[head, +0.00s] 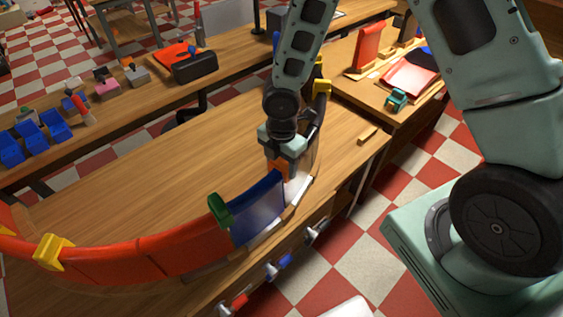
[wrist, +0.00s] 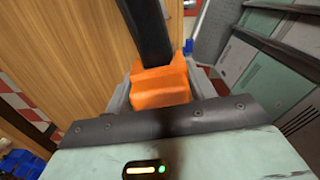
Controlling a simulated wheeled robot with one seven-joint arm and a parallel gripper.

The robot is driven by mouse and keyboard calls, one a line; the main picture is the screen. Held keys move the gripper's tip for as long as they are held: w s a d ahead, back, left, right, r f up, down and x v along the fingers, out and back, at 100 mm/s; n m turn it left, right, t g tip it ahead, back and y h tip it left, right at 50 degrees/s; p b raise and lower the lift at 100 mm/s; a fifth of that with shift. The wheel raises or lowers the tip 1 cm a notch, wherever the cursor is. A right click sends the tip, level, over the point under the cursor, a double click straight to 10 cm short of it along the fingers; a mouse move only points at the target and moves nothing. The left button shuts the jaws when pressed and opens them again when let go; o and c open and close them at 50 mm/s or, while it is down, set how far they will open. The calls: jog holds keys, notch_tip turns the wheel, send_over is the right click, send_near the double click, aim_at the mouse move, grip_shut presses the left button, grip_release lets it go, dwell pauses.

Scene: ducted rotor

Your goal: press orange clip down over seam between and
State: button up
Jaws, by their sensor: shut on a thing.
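The orange clip (wrist: 160,86) is between the fingers of my gripper (wrist: 160,92), which is shut on it. In the head view the clip (head: 278,168) shows below my gripper (head: 286,170), at the far end of the blue panel (head: 258,212). A pale grey panel (head: 298,188) stands beside the blue one. My gripper hides most of the seam there. In the wrist view a dark bar-like edge (wrist: 146,30) runs away from the clip. I cannot tell whether the clip touches or straddles the panels.
A green clip (head: 220,210) sits between the red wall (head: 120,262) and the blue panel. A yellow clip (head: 52,252) sits on the red wall, and another yellow clip (head: 322,87) is behind my arm. Clamps (head: 312,233) line the bench's front edge. The bench middle (head: 170,165) is clear.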

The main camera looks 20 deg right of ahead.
jog(key=shift+f, duration=0.15)
jog(key=o, duration=1)
jog(key=shift+o, duration=0.2)
notch_tip(320, 180, up, 17)
jog(key=p, duration=0.1)
jog(key=shift+r, duration=0.2)
jog(key=s+a+m+b, duration=0.2)
jog(key=s+a+m, duration=0.1)
jog(key=s+m, duration=0.4)
jog(key=s+a+m+b, duration=0.3)
jog(key=s+m, duration=0.5)
jog(key=s, duration=0.5)
jog(key=shift+a+r+m+y, duration=0.2)
jog(key=shift+m+y, duration=0.1)
